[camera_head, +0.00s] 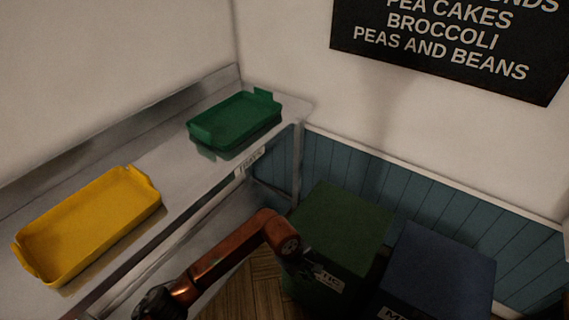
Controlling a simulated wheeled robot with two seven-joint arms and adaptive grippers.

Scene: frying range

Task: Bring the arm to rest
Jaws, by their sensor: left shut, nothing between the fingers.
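My left arm (228,258) comes in from the bottom, orange-brown, and bends near the green bin. My left gripper (308,272) is small and dark beyond that bend, in front of the green bin. It is shut with nothing held, and its fingers are hard to make out against the dark bin. My right gripper is out of view.
A metal shelf (172,165) at the left bears a yellow tray (92,222) and a green tray (236,118), both empty. A green bin (342,222) and a blue bin (440,270) stand by the wall. Some wooden floor (250,290) shows between shelf and bins.

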